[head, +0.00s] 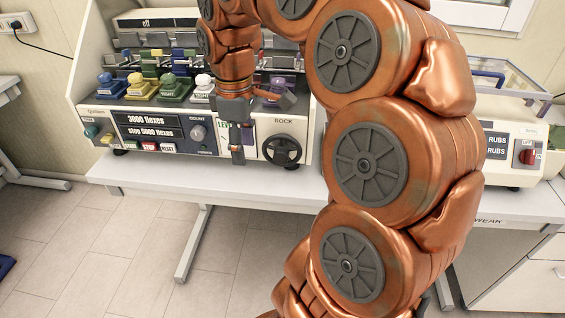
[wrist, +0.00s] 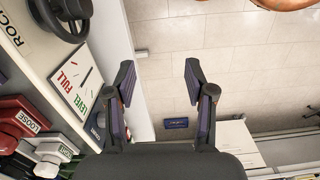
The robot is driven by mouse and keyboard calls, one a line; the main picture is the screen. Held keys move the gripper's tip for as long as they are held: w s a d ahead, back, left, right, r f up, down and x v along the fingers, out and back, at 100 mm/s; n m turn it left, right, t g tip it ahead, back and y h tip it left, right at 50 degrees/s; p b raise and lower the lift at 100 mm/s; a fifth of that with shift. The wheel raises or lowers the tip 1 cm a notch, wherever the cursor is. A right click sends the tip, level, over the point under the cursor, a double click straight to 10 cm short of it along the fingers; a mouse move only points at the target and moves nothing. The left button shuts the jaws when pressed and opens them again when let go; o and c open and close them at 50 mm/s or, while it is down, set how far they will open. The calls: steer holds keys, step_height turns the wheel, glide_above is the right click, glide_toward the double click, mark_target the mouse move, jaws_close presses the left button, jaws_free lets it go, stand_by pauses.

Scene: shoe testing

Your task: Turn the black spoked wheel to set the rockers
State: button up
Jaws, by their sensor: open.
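The black spoked wheel (head: 282,150) is on the front panel of the flexing machine (head: 180,130), under the word ROCK. In the wrist view the wheel (wrist: 62,14) shows at the top left, partly cut off by the frame edge. My gripper (head: 238,155) is in front of the panel, just left of the wheel and apart from it. In the wrist view its two fingers (wrist: 160,88) are spread with nothing between them. A card (wrist: 77,78) with the words LEVEL and FULL lies beside the wheel; my gripper partly hides it in the head view.
Several coloured clamps (head: 140,86) sit along the machine's upper ledge. Lower left are a display and buttons (head: 148,146). Another machine with a red knob (head: 526,157) stands at right. The bench edge (head: 200,186) runs below; the floor in front is clear.

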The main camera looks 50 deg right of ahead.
steer(key=b, duration=0.3)
glide_above(276, 150)
steer(key=s+d, duration=0.1)
steer(key=shift+s+f+n, duration=0.2)
steer(key=shift+f+n, duration=0.2)
steer(key=shift+f, duration=0.6)
steer(key=shift+f+p, duration=0.7)
steer(key=shift+f, duration=3.1)
steer(key=shift+c, duration=0.4)
steer(key=shift+f, duration=0.1)
steer(key=c, duration=0.9)
steer(key=shift+g, duration=0.3)
steer(key=shift+o, duration=0.2)
steer(key=g+h, duration=0.2)
steer(key=g, duration=0.1)
steer(key=shift+w+a+g+h, duration=0.25)
steer(key=shift+a+g+h, duration=0.05)
steer(key=shift+g+h, duration=0.1)
steer(key=shift+w+a+f+g+h+p, duration=0.1)
steer(key=shift+g+h+p, duration=0.25)
steer(key=shift+g+h, duration=0.45)
steer(key=shift+w+f+g+h+p, duration=0.1)
steer(key=shift+g+h+p, duration=0.3)
steer(key=shift+g, duration=0.6)
